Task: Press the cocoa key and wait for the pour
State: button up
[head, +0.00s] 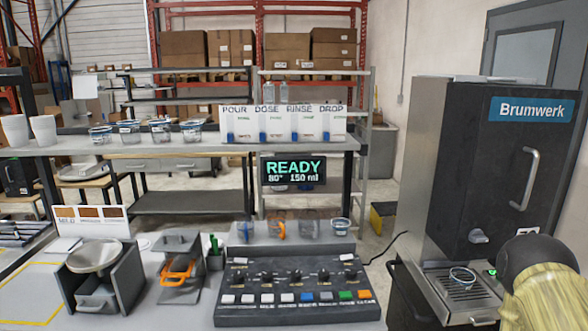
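A dark control panel (297,283) stands on the front counter, with a row of knobs above a row of keys in white, blue, grey, green and orange. The key labels are too small to read, so I cannot tell which is cocoa. A display (293,170) above it reads READY, 80°, 150 ml. The Brumwerk machine (500,170) stands at the right. A clear cup (461,277) sits on its drip tray (468,297) below the spout (479,237). No pour shows. A dark rounded part with a yellowish sleeve at the lower right seems to be my arm; no fingertips show.
Several cups stand on a ledge behind the panel. A scale-like device (97,256) and a stand with an orange handle (178,270) are left of the panel. A rear shelf (190,146) holds cups and a card reading POUR, DOSE, RINSE, DROP (283,122).

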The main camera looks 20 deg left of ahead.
grip_shut()
dwell(1.3)
